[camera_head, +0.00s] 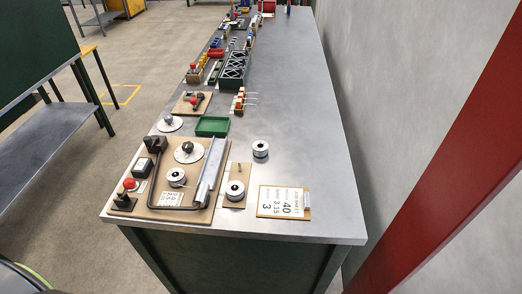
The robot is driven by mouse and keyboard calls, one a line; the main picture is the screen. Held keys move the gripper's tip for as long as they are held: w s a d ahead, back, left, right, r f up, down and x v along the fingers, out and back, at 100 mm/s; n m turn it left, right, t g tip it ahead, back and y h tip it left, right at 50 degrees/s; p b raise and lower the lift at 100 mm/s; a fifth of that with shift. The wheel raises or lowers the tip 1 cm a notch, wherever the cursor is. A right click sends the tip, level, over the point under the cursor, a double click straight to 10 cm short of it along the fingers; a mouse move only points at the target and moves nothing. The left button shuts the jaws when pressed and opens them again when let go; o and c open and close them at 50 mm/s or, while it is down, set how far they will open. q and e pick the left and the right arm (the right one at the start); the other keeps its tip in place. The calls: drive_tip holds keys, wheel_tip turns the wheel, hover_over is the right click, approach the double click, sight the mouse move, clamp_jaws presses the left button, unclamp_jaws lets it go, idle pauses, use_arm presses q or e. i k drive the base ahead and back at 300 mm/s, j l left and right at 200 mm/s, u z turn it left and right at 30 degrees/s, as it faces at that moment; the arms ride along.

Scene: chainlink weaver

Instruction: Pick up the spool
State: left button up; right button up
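Several spool-like silver-white cylinders with dark centres are in the head view. One spool (260,149) stands alone on the bare grey tabletop, right of the green tray. A second spool (235,190) sits on a small tan board with an upright pin behind it. A third spool (176,177) sits on the larger tan fixture board (190,213) at the left. I cannot tell which one the task names. Neither of my grippers is in view.
A long grey table (295,110) runs away from me; its right side is clear. A job card (284,202) lies near the front edge. A green tray (212,126), red button (129,184) and dark crate (235,70) stand along the left. A grey wall lies right.

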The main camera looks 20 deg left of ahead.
sight(260, 148)
drive_tip(key=j+z, duration=0.2)
drive_tip(key=j, duration=0.25)
drive_tip(key=k+j+z, duration=0.2)
drive_tip(key=j, duration=0.25)
drive_tip(key=j+z, duration=0.2)
drive_tip(key=j, duration=0.25)
